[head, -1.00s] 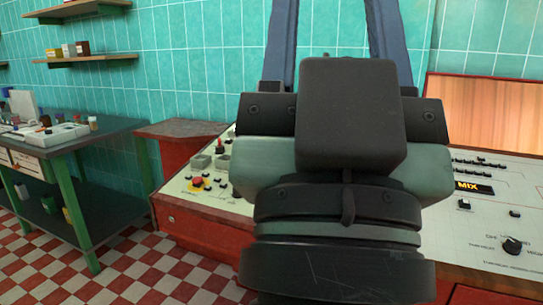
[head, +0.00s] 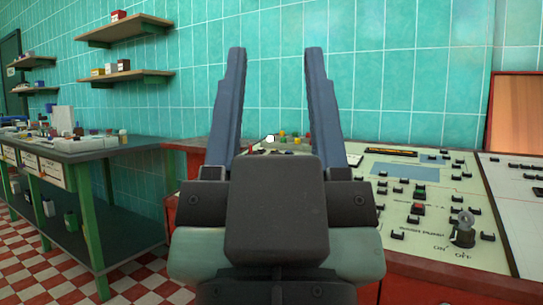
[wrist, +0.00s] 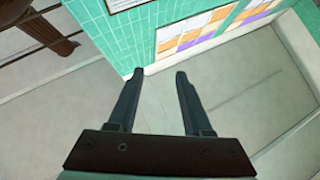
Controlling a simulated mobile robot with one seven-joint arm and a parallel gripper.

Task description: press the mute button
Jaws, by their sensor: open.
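A control panel (head: 375,162) with a pale top and red base stands at the right in the head view. I cannot tell which button is mute. My gripper (head: 275,52) is open and empty, its two fingers pointing up in front of the tiled wall. It hides part of the panel. The wrist view shows the open fingers (wrist: 158,75) and no panel.
A dark table with green legs (head: 88,150) stands at the left, holding small items. Wall shelves (head: 125,77) hang above it. Teal tiled wall (head: 420,60) lies behind. A second panel section with a wooden board (head: 520,115) is at the far right.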

